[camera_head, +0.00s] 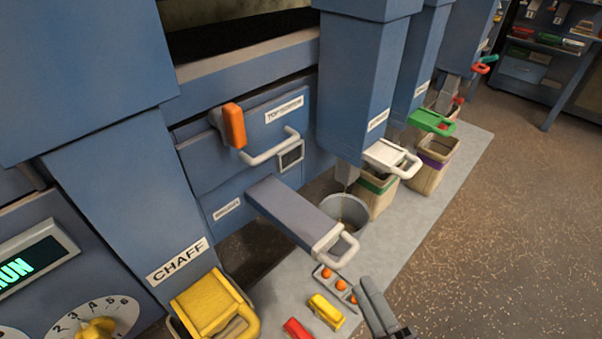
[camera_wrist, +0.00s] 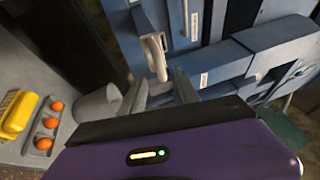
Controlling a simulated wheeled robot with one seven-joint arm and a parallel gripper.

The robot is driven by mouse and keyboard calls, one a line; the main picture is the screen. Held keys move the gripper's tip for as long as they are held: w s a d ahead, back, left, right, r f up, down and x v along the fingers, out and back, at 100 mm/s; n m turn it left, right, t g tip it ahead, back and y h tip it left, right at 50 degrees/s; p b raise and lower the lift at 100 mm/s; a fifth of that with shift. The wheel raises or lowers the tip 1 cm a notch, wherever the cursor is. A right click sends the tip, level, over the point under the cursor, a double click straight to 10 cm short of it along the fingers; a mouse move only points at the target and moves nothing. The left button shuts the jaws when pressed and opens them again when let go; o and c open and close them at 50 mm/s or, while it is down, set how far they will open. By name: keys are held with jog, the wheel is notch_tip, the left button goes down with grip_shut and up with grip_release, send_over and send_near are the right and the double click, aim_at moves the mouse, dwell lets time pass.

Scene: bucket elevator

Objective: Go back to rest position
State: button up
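My gripper (camera_head: 372,287) shows at the bottom of the head view, its two grey fingers pointing up and away from me. In the wrist view my gripper (camera_wrist: 161,88) has its fingers apart with nothing between them. A white loop handle (camera_wrist: 156,57) is just beyond the fingertips in that view. In the head view a grey slide with a white handle (camera_head: 335,247) sticks out from the blue machine (camera_head: 255,170), left of and beyond my fingers. I see no contact between my fingers and the handle.
A grey bucket (camera_head: 350,212) stands behind the slide. The yellow chaff spout (camera_head: 205,303) is at bottom left. Brown floor (camera_head: 500,230) is open at right.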

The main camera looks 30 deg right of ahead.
jog(key=s+a+r+n+g+y+p, duration=0.1)
jog(key=s+a+r+n+g+p, duration=0.1)
jog(key=s+r+n, duration=0.3)
jog(key=s+a+r+n+g+p, duration=0.3)
jog(key=s+r+n, duration=0.3)
jog(key=s+n, duration=0.5)
jog(key=n, duration=0.3)
jog(key=shift+s+r+n+y, duration=0.15)
jog(key=shift+s+n+y, duration=0.15)
jog(key=shift+n+y, duration=0.1)
